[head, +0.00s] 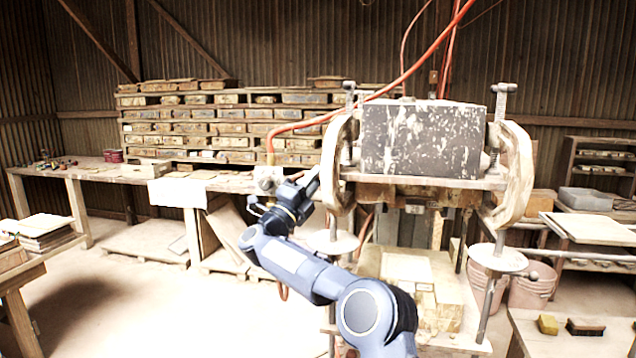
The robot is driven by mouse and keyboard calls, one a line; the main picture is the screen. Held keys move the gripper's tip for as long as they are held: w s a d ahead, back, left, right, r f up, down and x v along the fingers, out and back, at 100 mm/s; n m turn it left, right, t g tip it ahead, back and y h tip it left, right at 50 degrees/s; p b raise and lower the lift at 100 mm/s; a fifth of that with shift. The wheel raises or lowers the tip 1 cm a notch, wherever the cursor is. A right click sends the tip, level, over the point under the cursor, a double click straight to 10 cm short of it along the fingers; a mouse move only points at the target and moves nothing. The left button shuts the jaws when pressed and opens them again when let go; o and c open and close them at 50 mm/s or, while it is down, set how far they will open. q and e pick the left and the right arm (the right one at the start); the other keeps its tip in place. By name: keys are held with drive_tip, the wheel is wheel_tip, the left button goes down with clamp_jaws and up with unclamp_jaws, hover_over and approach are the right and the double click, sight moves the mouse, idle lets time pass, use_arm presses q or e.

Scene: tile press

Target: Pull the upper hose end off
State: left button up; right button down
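The orange hose (385,90) runs from the upper right down to the left. Its upper end (270,146) bends down onto a pale metal fitting (268,178) left of the press (420,140). The end appears seated on the fitting. My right arm comes in from the bottom and reaches up and left. My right gripper (303,190) is close beside the fitting on its right, below the hose end. Its fingers are small and partly hidden by the wrist, so I cannot tell whether they are open or touch anything. My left gripper is not in view.
The press's curved side frame (336,165) stands close right of my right gripper. A long bench (110,172) and shelves of wooden moulds (215,115) stand behind. A low table with sponges (585,328) is at the lower right.

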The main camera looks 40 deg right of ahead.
drive_tip(key=c, duration=1.5)
unclamp_jaws()
drive_tip(key=shift+w+a, duration=0.1)
drive_tip(key=shift+a, duration=0.05)
drive_tip(key=shift+w, duration=0.1)
drive_tip(key=shift+f, duration=0.1)
drive_tip(key=s+a+f+b, duration=0.1)
drive_tip(key=a+b, duration=0.2)
drive_tip(key=a, duration=0.5)
drive_tip(key=s+a+f+b, duration=0.1)
drive_tip(key=a+b, duration=0.3)
drive_tip(key=a, duration=0.4)
drive_tip(key=shift+s+f, duration=0.2)
drive_tip(key=shift+s, duration=0.55)
